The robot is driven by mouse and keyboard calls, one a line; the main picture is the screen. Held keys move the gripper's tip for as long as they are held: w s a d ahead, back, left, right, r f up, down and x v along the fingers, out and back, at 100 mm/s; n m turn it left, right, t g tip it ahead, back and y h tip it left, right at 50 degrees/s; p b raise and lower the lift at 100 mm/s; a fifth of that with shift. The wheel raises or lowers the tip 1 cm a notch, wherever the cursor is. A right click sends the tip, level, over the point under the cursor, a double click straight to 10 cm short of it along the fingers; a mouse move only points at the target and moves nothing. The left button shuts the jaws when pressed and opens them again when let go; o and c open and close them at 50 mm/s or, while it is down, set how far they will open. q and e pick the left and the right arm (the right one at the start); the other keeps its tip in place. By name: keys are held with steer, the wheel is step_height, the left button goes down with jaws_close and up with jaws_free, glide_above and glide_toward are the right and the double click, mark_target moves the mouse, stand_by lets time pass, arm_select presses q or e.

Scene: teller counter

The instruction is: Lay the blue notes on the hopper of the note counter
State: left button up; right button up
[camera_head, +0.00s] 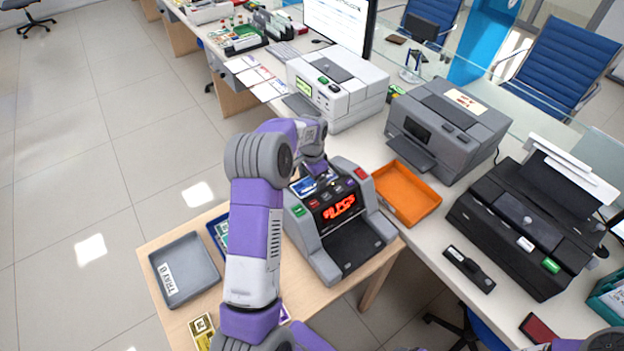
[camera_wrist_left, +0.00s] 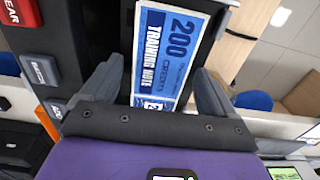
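The grey note counter (camera_head: 352,247) stands on the wooden side table with a lit red display. The blue notes (camera_head: 303,187) lie at the hopper on its top, partly hidden by my left arm. My left gripper (camera_head: 318,176) is above the hopper. In the left wrist view the blue notes (camera_wrist_left: 172,50) read "200 credits training note" and lie flat against the dark hopper. The left fingers (camera_wrist_left: 158,90) are spread on either side of the notes, with a visible gap on the left side. My right gripper is not in view.
A grey tray (camera_head: 184,292) and a blue tray (camera_head: 213,228), partly behind my arm, lie left of the counter. An orange tray (camera_head: 411,212) sits to its right. Grey printers (camera_head: 448,130) and a black printer (camera_head: 525,225) fill the desk behind and right.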

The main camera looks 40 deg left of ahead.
mark_target(312, 183)
arm_select(q)
steer(key=shift+r, duration=0.25)
step_height(312, 183, up, 12)
steer(key=p, duration=0.2)
steer(key=shift+f, duration=0.1)
stand_by(0.5)
